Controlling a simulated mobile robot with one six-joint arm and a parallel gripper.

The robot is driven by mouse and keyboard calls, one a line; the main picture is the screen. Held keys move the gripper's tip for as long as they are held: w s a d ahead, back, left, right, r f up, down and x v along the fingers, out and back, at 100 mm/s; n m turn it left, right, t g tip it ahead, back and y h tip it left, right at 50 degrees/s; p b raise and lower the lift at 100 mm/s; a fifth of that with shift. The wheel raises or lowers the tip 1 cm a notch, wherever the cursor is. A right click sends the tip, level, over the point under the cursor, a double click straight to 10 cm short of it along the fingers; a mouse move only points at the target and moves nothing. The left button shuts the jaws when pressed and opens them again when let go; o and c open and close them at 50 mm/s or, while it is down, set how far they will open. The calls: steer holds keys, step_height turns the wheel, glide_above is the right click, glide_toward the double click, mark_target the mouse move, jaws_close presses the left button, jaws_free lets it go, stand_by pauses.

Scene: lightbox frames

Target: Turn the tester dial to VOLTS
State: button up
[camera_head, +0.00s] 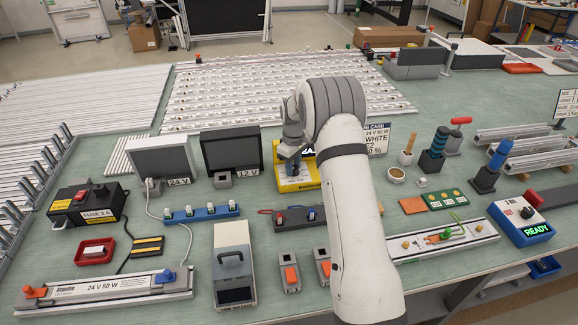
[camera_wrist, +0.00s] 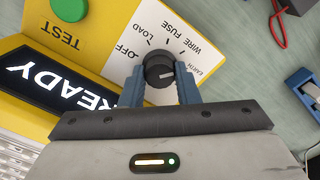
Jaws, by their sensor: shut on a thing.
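The yellow tester (camera_head: 297,182) stands on the bench, partly hidden behind my arm in the head view. In the wrist view its yellow case (camera_wrist: 105,25) has a green TEST button (camera_wrist: 69,8) and a lit READY display (camera_wrist: 60,85). Its dark round dial (camera_wrist: 159,70) sits on a white label panel. OFF, LOAD, FUSE, WIRE and EARTH are readable around it; I see no VOLTS label. A pale mark lies on the dial, but its pointing end is unclear. My gripper (camera_wrist: 160,82) is shut on the dial, with a blue finger on each side.
Two monitors (camera_head: 231,150) stand left of the tester. A low dark block (camera_head: 300,217) is in front. A blue box reading READY (camera_head: 535,232) is far right. Bare green bench shows between objects.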

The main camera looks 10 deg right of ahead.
mark_target(294, 168)
steer(key=o, duration=0.9)
steer(key=shift+s+d, duration=0.15)
steer(key=shift+s, duration=0.05)
steer(key=shift+o, duration=0.3)
steer(key=shift+w, duration=0.1)
steer(key=shift+r+b, duration=0.8)
steer(key=shift+r, duration=3.1)
